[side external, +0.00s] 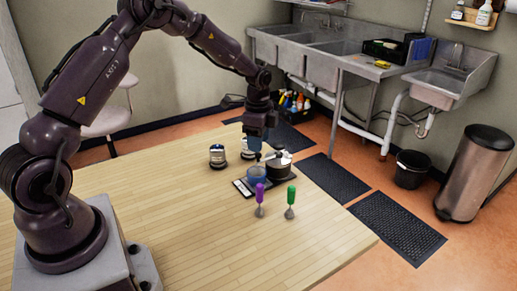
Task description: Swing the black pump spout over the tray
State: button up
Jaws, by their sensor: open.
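My gripper (256,148) points down over the far right part of the table, just above and behind a blue cup (257,176). It is open, with its fingertips small and partly merged with the things behind. A dark, round, pot-like vessel with a pale top (279,168) stands right of the cup. The black pump spout cannot be made out clearly; it may be part of this vessel. A small dark tray with a pale strip (242,188) lies at the cup's left, partly hidden by it. Contact between the gripper and the vessel cannot be told.
A purple-handled tool (260,195) and a green-handled tool (291,197) stand upright in front. The wooden table (170,225) is clear at the left and front.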

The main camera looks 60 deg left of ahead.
aim_at(258, 154)
notch_tip(258, 154, up, 9)
jog(key=shift+r, duration=0.2)
dwell(0.3)
jog(key=s+d+r+n+t, duration=0.2)
jog(key=s+d+r+n, duration=0.1)
jog(key=s, duration=0.5)
jog(key=s+d+r+n+t, duration=0.1)
jog(key=s+d+r+n, duration=0.3)
jog(key=s, duration=0.5)
jog(key=s+d+r+n+t, duration=0.2)
jog(key=s+d+r, duration=0.4)
jog(key=s, duration=0.3)
jog(key=shift+d+n+t, duration=0.3)
jog(key=shift+d+n, duration=0.4)
jog(key=shift+s, duration=0.1)
dwell(0.5)
